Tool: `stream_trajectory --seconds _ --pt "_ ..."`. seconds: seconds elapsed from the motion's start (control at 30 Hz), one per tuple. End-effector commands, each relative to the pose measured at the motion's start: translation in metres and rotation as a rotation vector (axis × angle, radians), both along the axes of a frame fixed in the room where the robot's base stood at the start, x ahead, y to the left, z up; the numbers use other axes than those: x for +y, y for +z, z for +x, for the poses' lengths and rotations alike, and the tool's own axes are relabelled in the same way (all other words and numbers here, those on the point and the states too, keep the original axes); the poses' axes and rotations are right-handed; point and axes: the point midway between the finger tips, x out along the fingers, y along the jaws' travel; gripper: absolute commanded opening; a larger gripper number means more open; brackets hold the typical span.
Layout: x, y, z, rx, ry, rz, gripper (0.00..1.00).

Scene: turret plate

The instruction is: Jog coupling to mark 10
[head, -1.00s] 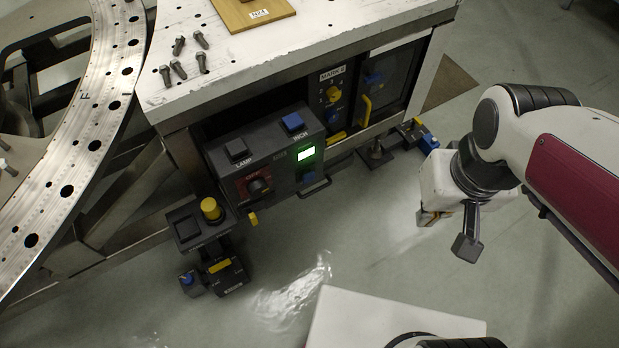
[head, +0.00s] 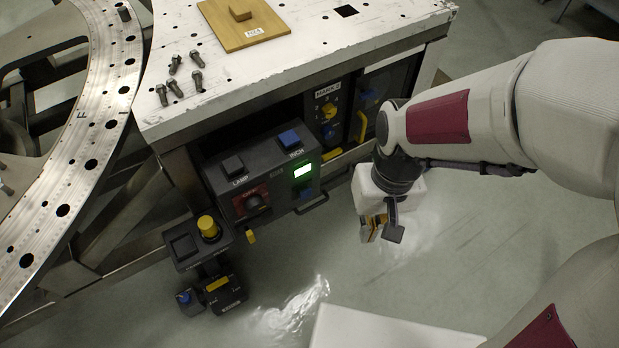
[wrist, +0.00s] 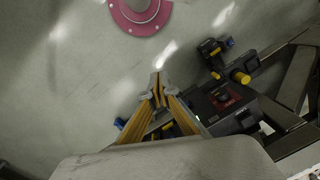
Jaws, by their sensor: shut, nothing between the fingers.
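The turret plate is a pale metal ring (head: 90,165) with holes, fine graduations and a letter F, at the left of the head view. I cannot make out a coupling or a mark 10. A dark control box (head: 270,178) under the bench has a black LAMP button (head: 232,165), a blue INCH button (head: 289,139), a red-plated knob (head: 253,203) and a lit green display (head: 303,171). The knob's red plate also shows in the wrist view (wrist: 222,97). My gripper (head: 370,236) is shut and empty, right of the box and apart from it; its tips meet in the wrist view (wrist: 158,78).
The white bench (head: 300,60) carries loose bolts (head: 175,64) and a wooden board (head: 243,30). A panel with a yellow knob (head: 329,110) is under it. A pedestal with a yellow button (head: 208,227) stands left of the box. Floor (head: 290,255) below the box is open.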

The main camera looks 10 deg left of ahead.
Motion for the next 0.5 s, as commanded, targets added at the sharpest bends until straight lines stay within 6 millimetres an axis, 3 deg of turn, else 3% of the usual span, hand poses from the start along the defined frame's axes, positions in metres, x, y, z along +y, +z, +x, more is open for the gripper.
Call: stream_trajectory --seconds 0.5 --pt "0.044 -0.065 0.008 0.041 0.035 -0.003 0.00"
